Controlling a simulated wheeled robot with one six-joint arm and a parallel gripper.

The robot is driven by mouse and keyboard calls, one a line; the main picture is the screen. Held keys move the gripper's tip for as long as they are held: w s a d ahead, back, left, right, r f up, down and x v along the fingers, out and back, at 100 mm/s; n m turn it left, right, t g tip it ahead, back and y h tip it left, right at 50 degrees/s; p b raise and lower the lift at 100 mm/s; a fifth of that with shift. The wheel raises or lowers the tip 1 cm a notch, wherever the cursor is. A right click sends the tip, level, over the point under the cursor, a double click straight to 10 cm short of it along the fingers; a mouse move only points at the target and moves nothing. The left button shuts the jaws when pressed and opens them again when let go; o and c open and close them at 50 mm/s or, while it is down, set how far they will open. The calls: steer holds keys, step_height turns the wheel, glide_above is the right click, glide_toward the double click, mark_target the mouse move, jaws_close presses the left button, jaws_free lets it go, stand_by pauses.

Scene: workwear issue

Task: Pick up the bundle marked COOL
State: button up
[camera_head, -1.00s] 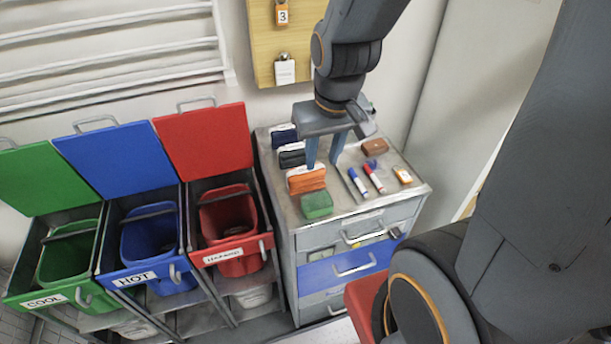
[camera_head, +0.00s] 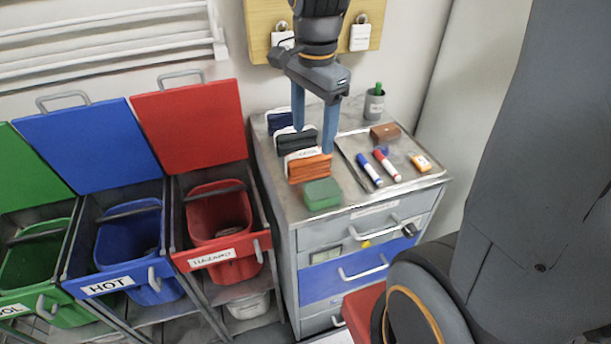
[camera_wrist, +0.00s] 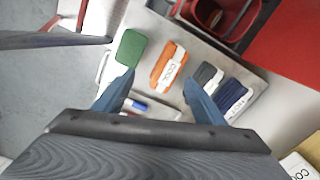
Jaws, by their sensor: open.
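The orange bundle (camera_head: 310,166) lies on the cabinet top with a white band. In the wrist view the orange bundle (camera_wrist: 164,66) reads COOL. My gripper (camera_head: 313,141) is open and empty, pointing down above the bundles. In the wrist view the orange bundle shows between the fingertips of my gripper (camera_wrist: 160,78), apart from them.
A tray (camera_head: 345,146) right of the bundles holds a blue marker (camera_head: 369,170), a red marker (camera_head: 387,165) and small items. A pen cup (camera_head: 374,104) stands at the back. Red (camera_head: 219,220), blue and green bins stand left, lids up.

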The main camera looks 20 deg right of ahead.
mark_target(309, 152)
steer(key=w+m+b, duration=0.1)
steer(key=f+m+b, duration=0.1)
steer(key=m, duration=0.1)
steer(key=shift+w+g, duration=0.3)
steer(key=shift+w, duration=0.1)
steer(key=shift+f+m, duration=0.2)
steer(key=shift+m, duration=0.1)
steer(key=shift+w+f+p, duration=0.15)
steer(key=shift+f+p, duration=0.35)
steer(key=shift+f, duration=1.35)
steer(key=shift+w+f+p, duration=0.15)
steer(key=shift+f+p, duration=0.3)
steer(key=shift+f, duration=1.4)
steer(key=c, duration=1.2)
